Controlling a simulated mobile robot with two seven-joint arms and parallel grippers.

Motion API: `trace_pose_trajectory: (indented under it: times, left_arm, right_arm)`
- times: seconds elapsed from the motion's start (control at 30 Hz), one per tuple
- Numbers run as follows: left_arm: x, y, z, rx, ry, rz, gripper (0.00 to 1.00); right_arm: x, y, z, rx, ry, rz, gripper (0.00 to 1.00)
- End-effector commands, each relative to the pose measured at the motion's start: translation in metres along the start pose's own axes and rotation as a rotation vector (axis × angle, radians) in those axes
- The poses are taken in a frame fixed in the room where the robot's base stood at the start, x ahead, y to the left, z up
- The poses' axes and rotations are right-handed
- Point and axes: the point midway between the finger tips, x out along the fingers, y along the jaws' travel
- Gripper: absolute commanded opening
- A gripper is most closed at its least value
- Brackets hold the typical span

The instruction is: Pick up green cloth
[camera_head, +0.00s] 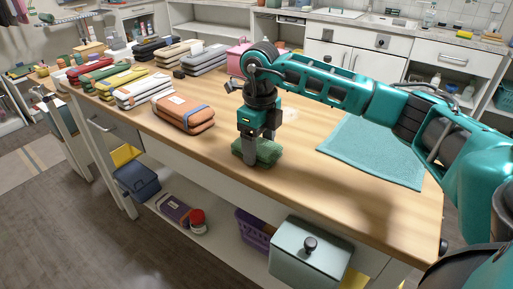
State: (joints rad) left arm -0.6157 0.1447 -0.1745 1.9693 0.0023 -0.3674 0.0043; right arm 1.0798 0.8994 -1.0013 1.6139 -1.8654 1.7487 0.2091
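A folded dark green cloth (266,153) lies on the wooden table near its front edge. My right gripper (251,157) points straight down at the cloth, with its fingertips at the cloth's left part. The fingers overlap in this view, so the gap between them cannot be seen. I cannot tell whether they hold the cloth. My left gripper does not show.
A flat teal towel (375,150) lies to the right on the wooden table (222,160). Folded orange-brown cloths (184,112) and several more folded stacks lie left and behind. A pink container (238,58) stands at the back. A lidded bin (310,250) sits below the front edge.

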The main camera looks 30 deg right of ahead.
Motion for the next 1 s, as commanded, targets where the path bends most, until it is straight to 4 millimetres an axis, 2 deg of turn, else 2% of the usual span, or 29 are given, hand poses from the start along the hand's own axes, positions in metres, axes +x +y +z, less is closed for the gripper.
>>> trace_pose_trajectory:
  times: [0.03, 0.3, 0.67, 0.87, 1.0]
  left_arm:
    - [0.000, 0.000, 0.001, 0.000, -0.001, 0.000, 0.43]
    - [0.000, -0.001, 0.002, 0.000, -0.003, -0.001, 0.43]
    - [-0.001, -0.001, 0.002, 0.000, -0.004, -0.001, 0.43]
    - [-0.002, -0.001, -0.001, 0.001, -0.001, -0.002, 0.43]
    - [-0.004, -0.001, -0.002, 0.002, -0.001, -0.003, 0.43]
  right_arm:
    - [0.000, 0.000, 0.000, 0.000, 0.000, 0.000, 0.65]
    - [0.000, 0.000, 0.000, 0.000, -0.001, 0.000, 0.42]
    - [-0.008, 0.000, 0.001, 0.000, -0.002, 0.000, 0.42]
    - [-0.037, 0.000, 0.001, 0.000, -0.006, -0.001, 0.42]
    - [-0.075, 0.000, 0.002, 0.000, -0.008, -0.001, 0.42]
